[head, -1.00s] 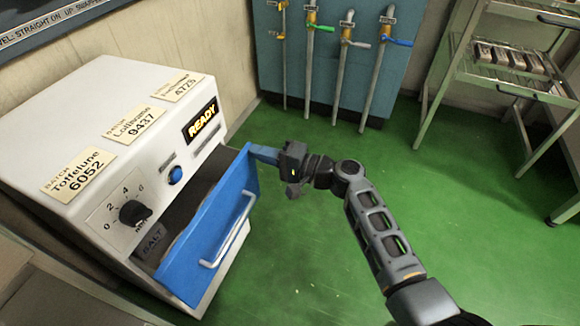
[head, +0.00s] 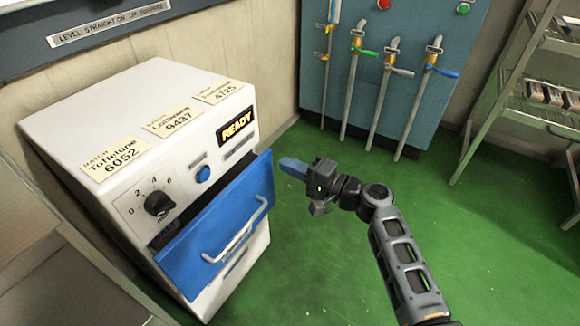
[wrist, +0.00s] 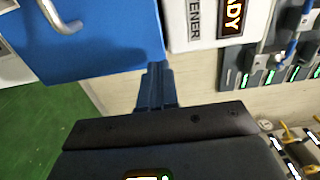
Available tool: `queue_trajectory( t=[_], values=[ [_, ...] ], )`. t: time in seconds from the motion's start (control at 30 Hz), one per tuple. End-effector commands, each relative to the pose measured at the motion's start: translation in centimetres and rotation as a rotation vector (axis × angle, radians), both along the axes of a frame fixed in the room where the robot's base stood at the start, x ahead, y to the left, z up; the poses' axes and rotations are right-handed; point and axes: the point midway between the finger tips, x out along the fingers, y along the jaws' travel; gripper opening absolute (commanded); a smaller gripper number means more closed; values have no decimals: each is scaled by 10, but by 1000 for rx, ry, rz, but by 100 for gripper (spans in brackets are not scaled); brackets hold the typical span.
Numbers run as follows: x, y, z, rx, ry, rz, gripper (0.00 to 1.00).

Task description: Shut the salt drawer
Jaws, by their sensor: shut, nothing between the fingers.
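The salt drawer (head: 222,222) has a blue front with a pale bar handle (head: 236,237) and sits in the white cabinet (head: 85,108). It stands partly out, with a narrow dark gap behind its top edge. The drawer's inside and its salt label are hidden now. My gripper (head: 291,166) is shut and empty, its blue fingers just right of the drawer front's upper right corner. In the wrist view the fingers (wrist: 155,88) are beside the edge of the blue front (wrist: 100,45); I cannot tell whether they touch it.
The cabinet carries a black dial (head: 158,204), a blue button (head: 203,174) and a lit READY display (head: 236,127). A teal panel with pipes and valves (head: 390,70) stands behind. A shelf rack (head: 530,90) is at the right. The green floor (head: 330,270) is clear.

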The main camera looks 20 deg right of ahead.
Motion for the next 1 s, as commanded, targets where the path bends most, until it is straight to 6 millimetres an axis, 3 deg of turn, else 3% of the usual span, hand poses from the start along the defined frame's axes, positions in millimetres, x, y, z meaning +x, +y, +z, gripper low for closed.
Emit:
queue_trajectory(
  t=[0.73, 0.87, 1.0],
  values=[
    [-77, -56, 1, 0, 1, 1, 0],
    [-84, -53, 4, -6, 13, 3, 0],
    [-97, -27, 13, -35, 73, 6, 0]
  ],
)
